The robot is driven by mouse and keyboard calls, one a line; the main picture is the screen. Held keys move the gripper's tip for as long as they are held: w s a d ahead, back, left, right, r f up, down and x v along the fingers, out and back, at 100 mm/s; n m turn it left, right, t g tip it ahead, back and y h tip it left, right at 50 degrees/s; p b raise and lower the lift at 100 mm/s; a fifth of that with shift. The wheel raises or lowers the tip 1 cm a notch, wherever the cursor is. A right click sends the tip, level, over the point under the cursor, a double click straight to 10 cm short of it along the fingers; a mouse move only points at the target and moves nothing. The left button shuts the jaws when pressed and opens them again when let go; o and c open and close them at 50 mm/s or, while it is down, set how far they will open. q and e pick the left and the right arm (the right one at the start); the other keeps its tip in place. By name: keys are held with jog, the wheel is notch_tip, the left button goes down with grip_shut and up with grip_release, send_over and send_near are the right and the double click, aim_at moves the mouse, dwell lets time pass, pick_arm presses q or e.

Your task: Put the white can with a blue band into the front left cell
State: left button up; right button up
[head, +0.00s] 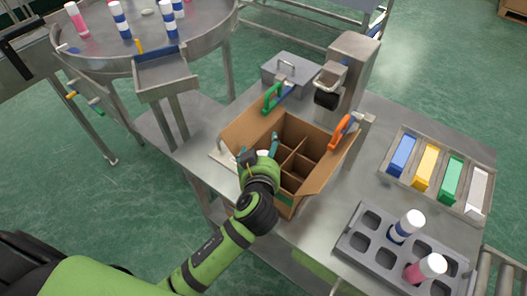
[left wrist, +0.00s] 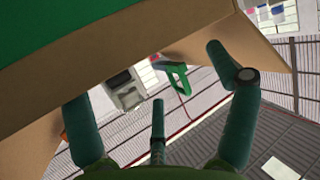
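My left gripper (head: 260,154) reaches over the near left part of the open cardboard carton (head: 325,172), which has brown dividers. Its teal fingers also show in the left wrist view (left wrist: 157,105), spread apart with no can visible between them. A small white patch (head: 263,154) shows between the fingers in the head view; I cannot tell whether it is a can top. The arm and hand hide the front left cells. A white can with a blue band (head: 406,227) stands in the grey tray (head: 357,244). My right gripper is not in view.
A pink can (head: 426,268) stands in the same tray. Blue, yellow, green and white blocks (head: 426,166) sit in a rack at the right. A green handle (head: 272,97) and an orange handle (head: 341,132) flank the carton. A round table (head: 95,60) holds more cans.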

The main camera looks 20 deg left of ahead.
pick_arm(q)
jog(key=shift+s+d, duration=0.1)
jog(key=shift+s, duration=0.2)
jog(key=v, duration=1.1)
jog(key=shift+s+r, duration=0.15)
jog(key=shift+s, duration=0.05)
